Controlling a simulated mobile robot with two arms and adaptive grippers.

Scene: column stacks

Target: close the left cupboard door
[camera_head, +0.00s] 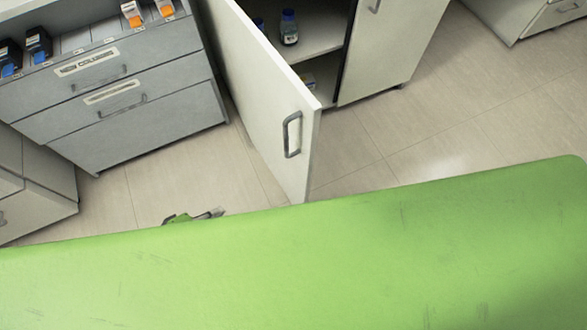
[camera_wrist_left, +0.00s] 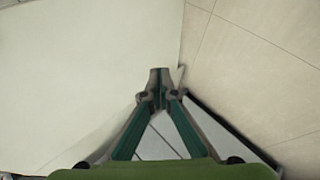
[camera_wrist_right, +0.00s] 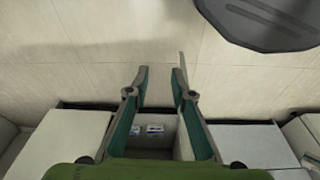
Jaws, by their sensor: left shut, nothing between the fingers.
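The left cupboard door (camera_head: 265,85) is a white panel standing wide open, swung out from the cupboard, with a grey handle (camera_head: 292,134) near its free edge. My left gripper (camera_head: 218,212) is low, to the left of the door's free edge and apart from the handle in the head view. In the left wrist view its fingertips (camera_wrist_left: 160,75) are together and empty, with the pale door panel (camera_wrist_left: 80,70) filling the left side; contact cannot be told. My right gripper (camera_wrist_right: 161,75) is open and empty in the right wrist view; the head view does not show it.
Inside the cupboard a blue-capped bottle (camera_head: 289,28) stands on a shelf. The right cupboard door (camera_head: 385,50) is shut. A grey drawer unit (camera_head: 120,90) holding bottles and boxes stands to the left. The tiled floor (camera_head: 430,130) is clear at the right.

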